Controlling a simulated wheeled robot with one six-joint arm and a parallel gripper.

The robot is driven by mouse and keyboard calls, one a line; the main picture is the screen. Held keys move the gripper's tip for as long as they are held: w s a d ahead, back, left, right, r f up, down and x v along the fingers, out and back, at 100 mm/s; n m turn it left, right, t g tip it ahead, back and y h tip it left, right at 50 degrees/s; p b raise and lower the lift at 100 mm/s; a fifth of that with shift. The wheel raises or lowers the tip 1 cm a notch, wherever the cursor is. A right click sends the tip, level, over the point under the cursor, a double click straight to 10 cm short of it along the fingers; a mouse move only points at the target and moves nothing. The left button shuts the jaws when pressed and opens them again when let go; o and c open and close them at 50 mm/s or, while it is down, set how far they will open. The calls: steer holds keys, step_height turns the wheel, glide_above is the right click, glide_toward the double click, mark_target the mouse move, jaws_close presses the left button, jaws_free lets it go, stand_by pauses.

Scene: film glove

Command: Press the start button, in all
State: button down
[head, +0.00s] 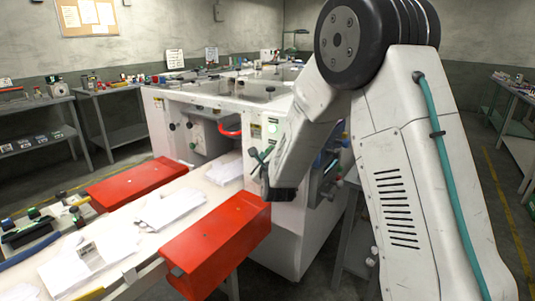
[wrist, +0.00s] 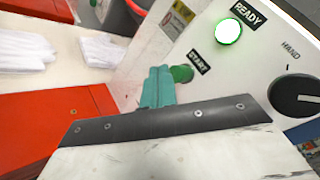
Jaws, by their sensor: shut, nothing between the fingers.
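The green start button (wrist: 182,73), beside a label reading START, sits on the white front panel in the wrist view. My gripper (wrist: 158,75) has its teal fingers together, with nothing between them. The fingertips are just left of the button and overlap its edge in the picture; I cannot tell whether they touch it. A green READY lamp (wrist: 228,31) glows above and to the right of the button. A black HAND knob (wrist: 296,95) is further right. In the head view my arm hides much of the panel, and the button cannot be made out there.
The white machine (head: 290,240) stands at the centre of the head view. Red guards (head: 215,243) flank a bed with white gloves (head: 170,207). A red guard (wrist: 35,125) also shows at left in the wrist view. Side tables (head: 108,90) line the walls.

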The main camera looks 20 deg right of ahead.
steer(key=shift+d, duration=0.1)
stand_by(0.6)
steer(key=shift+w+d, duration=0.25)
steer(key=shift+w+d, duration=0.25)
steer(key=shift+d, duration=0.15)
stand_by(0.7)
steer(key=shift+a, duration=0.1)
steer(key=shift+s+a, duration=0.5)
steer(key=shift+a, duration=0.1)
